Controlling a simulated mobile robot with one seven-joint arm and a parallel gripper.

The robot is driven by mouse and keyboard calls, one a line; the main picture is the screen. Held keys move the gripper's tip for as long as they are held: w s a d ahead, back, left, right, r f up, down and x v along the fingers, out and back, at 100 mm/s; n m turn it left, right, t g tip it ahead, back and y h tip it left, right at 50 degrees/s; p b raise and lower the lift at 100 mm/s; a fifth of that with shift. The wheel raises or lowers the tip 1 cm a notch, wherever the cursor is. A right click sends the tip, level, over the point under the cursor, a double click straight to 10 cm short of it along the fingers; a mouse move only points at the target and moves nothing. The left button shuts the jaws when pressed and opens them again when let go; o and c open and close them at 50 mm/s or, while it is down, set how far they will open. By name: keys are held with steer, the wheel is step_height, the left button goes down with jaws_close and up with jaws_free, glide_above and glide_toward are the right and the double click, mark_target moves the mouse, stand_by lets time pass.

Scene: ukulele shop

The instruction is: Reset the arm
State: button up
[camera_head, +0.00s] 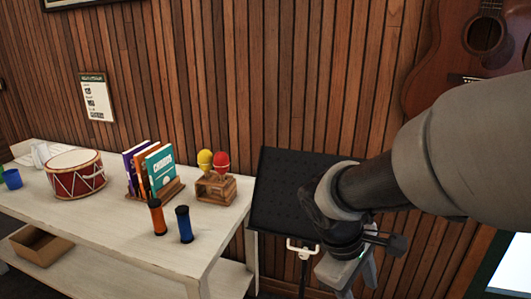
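My gripper (350,279) is at the bottom of the view, right of centre, pointing down at the end of my arm. It is in front of the lower right part of a black music stand (283,195). Light grey finger parts show, but the fingertips run toward the bottom edge and it is unclear whether they are apart. No held object is visible. My arm comes in from the right edge, bent at the wrist, and covers part of the stand and the wall.
Left of the stand is a whitewashed table (120,225) with a red drum (75,174), upright books (150,170), red and yellow maracas on a wooden holder (215,190), an orange shaker (157,217) and a blue shaker (184,224). A guitar (450,55) hangs on the slatted wall.

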steer(key=s+a+r+m+t+y, duration=0.4)
steer(key=s+r+m+t, duration=0.15)
steer(key=r+m, duration=0.45)
step_height(320, 180, up, 16)
steer(key=n+p, duration=0.1)
steer(key=p, duration=1.5)
steer(key=shift+s+a+r+g, duration=0.15)
steer(key=shift+s+r+g, duration=0.05)
steer(key=shift+g, duration=0.15)
